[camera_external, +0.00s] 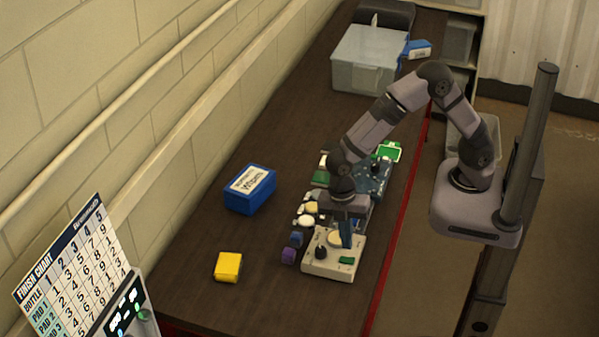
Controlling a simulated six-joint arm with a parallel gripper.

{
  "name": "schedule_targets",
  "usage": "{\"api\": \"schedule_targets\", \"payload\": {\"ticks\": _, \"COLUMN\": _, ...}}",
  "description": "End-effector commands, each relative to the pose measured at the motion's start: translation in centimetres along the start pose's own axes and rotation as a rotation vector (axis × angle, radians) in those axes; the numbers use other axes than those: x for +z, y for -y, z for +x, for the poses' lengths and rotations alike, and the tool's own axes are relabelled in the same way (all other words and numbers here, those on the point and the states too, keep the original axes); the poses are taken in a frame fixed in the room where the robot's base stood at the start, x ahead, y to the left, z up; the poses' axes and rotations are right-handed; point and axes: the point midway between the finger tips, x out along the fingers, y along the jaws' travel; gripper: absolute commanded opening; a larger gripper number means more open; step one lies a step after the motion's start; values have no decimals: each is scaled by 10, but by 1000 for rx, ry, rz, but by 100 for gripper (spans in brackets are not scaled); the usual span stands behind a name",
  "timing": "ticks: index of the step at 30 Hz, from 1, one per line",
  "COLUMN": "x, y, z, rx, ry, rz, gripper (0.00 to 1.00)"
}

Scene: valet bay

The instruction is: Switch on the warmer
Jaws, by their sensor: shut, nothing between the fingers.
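A small off-white box, which looks like the warmer (318,266), sits near the front of the dark table. On its top are a black knob (321,252), a green rectangular part (347,260) that may be a switch, and a round cream disc (335,239). My gripper (347,243) points down over the box, close to its top, behind the green part. Its fingers are shut and empty. I cannot tell whether they touch the box. The gripper hides part of the box's far side.
A blue wipes box (250,199) and a yellow block (228,267) lie left. Purple and blue pieces (289,255) sit beside the warmer. A clear bin (363,77) stands at the back. A finish chart (75,262) and a display panel (127,312) are front left.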

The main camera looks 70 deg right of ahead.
Motion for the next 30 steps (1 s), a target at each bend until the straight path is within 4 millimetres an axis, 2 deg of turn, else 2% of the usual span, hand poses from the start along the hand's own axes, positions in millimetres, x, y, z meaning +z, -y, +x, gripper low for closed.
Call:
{"api": "schedule_targets", "payload": {"ticks": 9, "x": -1, "y": -2, "z": -61, "rx": 7, "ry": -5, "rz": 0, "gripper": 0}}
{"api": "schedule_targets", "payload": {"ticks": 15, "x": 0, "y": -1, "z": -86, "rx": 4, "ry": -3, "rz": 0, "gripper": 0}}
{"api": "schedule_targets", "payload": {"ticks": 21, "x": 0, "y": 0, "z": -96, "rx": 2, "ry": -1, "rz": 0, "gripper": 0}}
{"api": "schedule_targets", "payload": {"ticks": 30, "x": 0, "y": 0, "z": -98, "rx": 2, "ry": -1, "rz": 0, "gripper": 0}}
